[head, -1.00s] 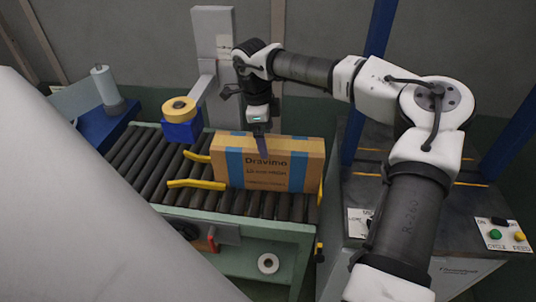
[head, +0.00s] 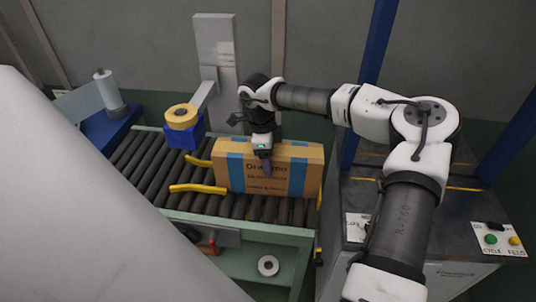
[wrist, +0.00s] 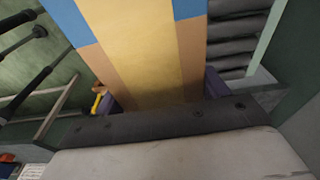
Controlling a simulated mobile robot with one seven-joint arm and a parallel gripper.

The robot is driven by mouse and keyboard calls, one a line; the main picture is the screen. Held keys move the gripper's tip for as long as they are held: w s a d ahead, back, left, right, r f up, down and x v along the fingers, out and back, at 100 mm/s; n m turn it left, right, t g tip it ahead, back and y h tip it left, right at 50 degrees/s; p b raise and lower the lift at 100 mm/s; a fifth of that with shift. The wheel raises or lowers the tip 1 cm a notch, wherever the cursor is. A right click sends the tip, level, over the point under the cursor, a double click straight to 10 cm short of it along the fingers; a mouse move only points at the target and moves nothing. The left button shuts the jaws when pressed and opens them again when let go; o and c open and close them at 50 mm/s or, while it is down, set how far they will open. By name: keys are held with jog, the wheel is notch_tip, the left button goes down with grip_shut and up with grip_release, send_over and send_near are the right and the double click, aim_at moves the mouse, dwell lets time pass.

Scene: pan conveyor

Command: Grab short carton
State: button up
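The carton (head: 296,170) is a brown box with blue bands and printed lettering, upright on the roller conveyor (head: 150,160). In the wrist view its top (wrist: 140,45) shows a pale yellow strip of tape between brown and blue parts. My gripper (head: 266,160) is over the carton's upper edge, pointing down, with one purple finger in front of the printed face. In the wrist view the fingers (wrist: 162,95) stand on either side of the carton, close to it. They look open around it; whether they touch it is not clear. The far finger is hidden in the head view.
Yellow guide rails (head: 198,188) stand left of the carton. A tape roll (head: 181,116) on a blue block is behind the conveyor's left part. A grey post (head: 216,60) stands behind. A control panel (head: 497,240) with buttons is at the right.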

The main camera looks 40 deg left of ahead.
jog(key=c, duration=1.2)
jog(key=shift+c, duration=0.8)
jog(key=shift+r, duration=0.15)
